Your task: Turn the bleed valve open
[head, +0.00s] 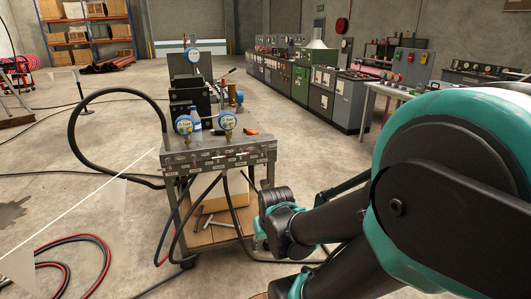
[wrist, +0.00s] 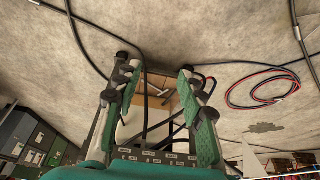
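A wheeled test cart (head: 213,156) stands left of my arm in the head view, with gauges on top and a front panel carrying small labels and fittings. The labels are too small to read, and I cannot tell which fitting is the bleed valve. The labelled panel also shows at the bottom of the wrist view (wrist: 155,157). My gripper (wrist: 155,68) has its two green fingers wide apart, with nothing held between them. The cart's lower part shows beyond and between the fingers.
Black hoses (head: 73,125) loop from the cart to the floor. Red and black hoses (head: 100,262) lie at lower left. Machine cabinets (head: 303,79) line the back right.

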